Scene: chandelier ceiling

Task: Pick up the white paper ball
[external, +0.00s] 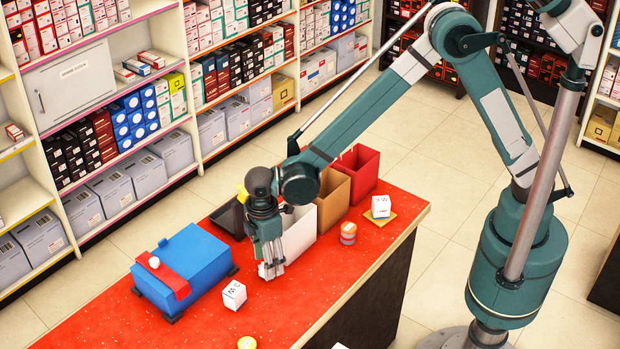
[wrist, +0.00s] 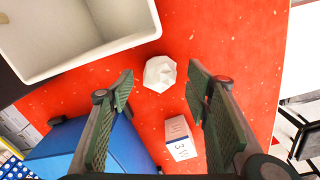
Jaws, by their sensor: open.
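The white paper ball (wrist: 160,73) is a faceted, crumpled-looking lump on the red counter in the wrist view. It lies ahead of my gripper (wrist: 161,86), in line with the gap between the two fingertips. My gripper is open, with nothing held between its green-padded fingers. In the external view my gripper (external: 271,268) points down over the counter, low near its surface. A bit of white, probably the paper ball (external: 263,271), shows beside the fingers there; the rest is hidden.
A white bin (external: 299,235) stands just behind my gripper, with brown (external: 333,198) and red (external: 357,171) bins beyond. A blue box (external: 188,262) is at the left. A white lettered cube (external: 234,295) sits close by. The counter (external: 330,273) has free room to the right.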

